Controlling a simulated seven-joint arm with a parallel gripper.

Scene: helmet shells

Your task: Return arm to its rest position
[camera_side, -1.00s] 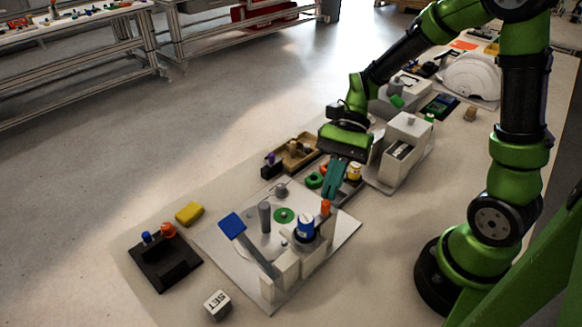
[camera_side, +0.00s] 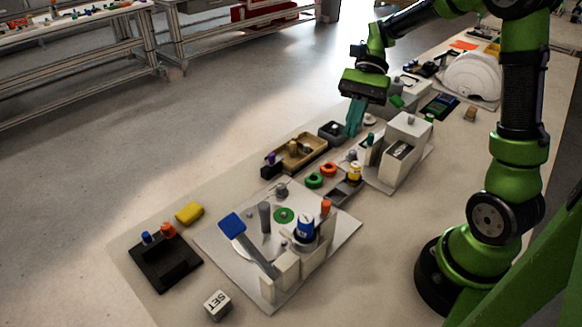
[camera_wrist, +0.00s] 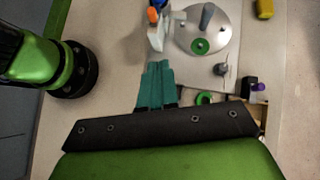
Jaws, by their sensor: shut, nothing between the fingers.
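My gripper (camera_side: 355,118) is green with teal fingers. It hangs above the far part of the work table (camera_side: 205,185), fingers pointing down. The fingers are together and hold nothing. In the side view it is over the area beside a grey-white boxy fixture (camera_side: 402,150) and behind the wooden tray (camera_side: 300,150).
A grey plate (camera_side: 338,236) carries a blue-topped lever (camera_side: 232,226), a blue-and-white cylinder (camera_side: 306,227) and a green ring (camera_side: 284,215). A black holder (camera_side: 165,265), yellow block (camera_side: 189,213) and SET block (camera_side: 217,304) lie in front. A white helmet shell (camera_side: 470,78) stands farther back.

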